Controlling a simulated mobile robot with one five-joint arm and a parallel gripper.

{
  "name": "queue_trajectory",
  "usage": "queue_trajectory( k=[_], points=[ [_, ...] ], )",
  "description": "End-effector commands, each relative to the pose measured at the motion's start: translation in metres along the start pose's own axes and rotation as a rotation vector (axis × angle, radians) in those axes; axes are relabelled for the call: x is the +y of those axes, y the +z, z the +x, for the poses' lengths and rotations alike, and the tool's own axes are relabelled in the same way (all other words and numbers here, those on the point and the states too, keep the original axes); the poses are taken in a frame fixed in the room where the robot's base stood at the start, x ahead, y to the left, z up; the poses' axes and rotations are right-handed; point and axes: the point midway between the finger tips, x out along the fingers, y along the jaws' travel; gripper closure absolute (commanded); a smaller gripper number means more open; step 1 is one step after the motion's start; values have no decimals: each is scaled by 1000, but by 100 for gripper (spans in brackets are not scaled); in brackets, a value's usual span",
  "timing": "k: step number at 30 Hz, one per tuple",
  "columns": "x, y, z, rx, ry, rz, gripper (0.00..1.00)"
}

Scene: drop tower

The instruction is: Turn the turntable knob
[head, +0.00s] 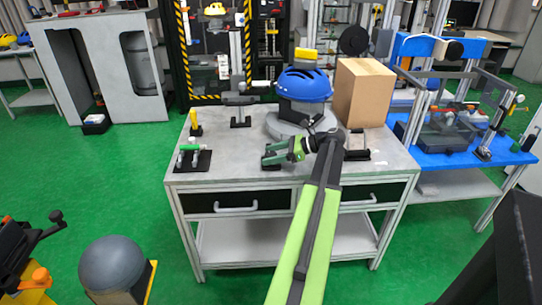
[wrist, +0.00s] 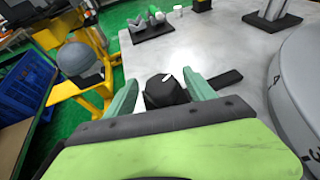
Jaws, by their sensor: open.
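The turntable knob (wrist: 163,90) is black with a white pointer mark. In the wrist view it stands between the two green fingers of my gripper (wrist: 160,82), which is open around it; I cannot tell whether either finger touches it. A flat black base (wrist: 226,78) shows beside it. The grey round turntable (wrist: 290,88), with numbers on its side, is at the right of the wrist view. In the head view my gripper (head: 270,154) is at the left front of the turntable (head: 274,124), which bears a blue helmet (head: 304,85). The knob is mostly hidden there.
The grey workbench (head: 235,165) also holds a cardboard box (head: 362,93) at the right, a black fixture with a green handle (head: 192,158) at the left, and a black stand (head: 240,112) at the back.

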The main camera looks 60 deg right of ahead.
Motion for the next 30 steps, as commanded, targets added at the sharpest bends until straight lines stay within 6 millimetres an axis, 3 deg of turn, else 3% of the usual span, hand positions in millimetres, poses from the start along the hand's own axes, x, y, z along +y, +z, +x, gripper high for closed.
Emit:
queue_trajectory(
  k=[4, 8, 21, 25, 30],
  points=[
    [-1, 1, -4, -1, -1, 0, 36],
    [-2, 4, -27, -1, -4, 1, 36],
    [-1, 4, -146, 0, -3, 1, 36],
    [-1, 2, -166, 0, -2, 1, 36],
    [0, 0, -176, -1, 0, 0, 36]
  ],
)
